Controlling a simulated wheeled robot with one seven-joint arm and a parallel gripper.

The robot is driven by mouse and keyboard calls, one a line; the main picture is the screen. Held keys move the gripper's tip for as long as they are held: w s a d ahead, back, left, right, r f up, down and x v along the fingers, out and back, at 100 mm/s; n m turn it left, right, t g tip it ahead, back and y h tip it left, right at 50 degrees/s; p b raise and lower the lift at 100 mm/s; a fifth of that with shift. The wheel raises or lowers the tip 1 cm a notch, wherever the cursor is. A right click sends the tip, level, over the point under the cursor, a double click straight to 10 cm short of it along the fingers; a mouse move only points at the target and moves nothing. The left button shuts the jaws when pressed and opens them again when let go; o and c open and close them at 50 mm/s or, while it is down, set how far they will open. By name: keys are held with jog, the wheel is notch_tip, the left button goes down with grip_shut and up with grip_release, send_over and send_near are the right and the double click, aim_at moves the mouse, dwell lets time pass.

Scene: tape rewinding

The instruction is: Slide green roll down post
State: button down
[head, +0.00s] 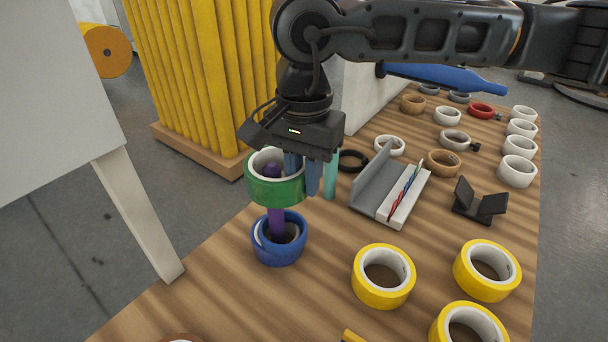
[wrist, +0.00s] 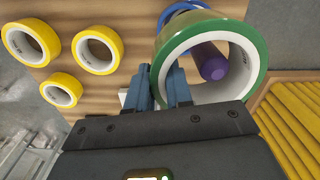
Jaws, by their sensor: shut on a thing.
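The green roll (head: 275,189) is a wide tape roll with a white core, held above the table. My gripper (head: 303,177) is shut on its wall at the right side, and the wrist view shows both fingers (wrist: 172,88) at the wall of the green roll (wrist: 253,42). The purple post (head: 276,217) stands upright; its tip shows inside the roll's hole, so the roll is around the upper post. The post's end also shows in the wrist view (wrist: 213,66). A blue roll (head: 279,253) sits at the post's foot, below the green roll and apart from it.
Several yellow rolls (head: 383,294) lie at the front right of the wooden table (head: 230,290). A grey holder (head: 372,183), a black stand (head: 478,203) and several white rolls (head: 517,171) lie farther right. Yellow tubes (head: 200,70) stand behind left.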

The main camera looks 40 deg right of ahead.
jog(key=shift+f+b, duration=2.5)
jog(key=shift+f, duration=0.05)
jog(key=c, duration=0.9)
grip_release()
jog(key=shift+c, duration=0.2)
jog(key=shift+r, duration=0.15)
notch_tip(320, 180, up, 8)
jog(key=shift+f, duration=0.2)
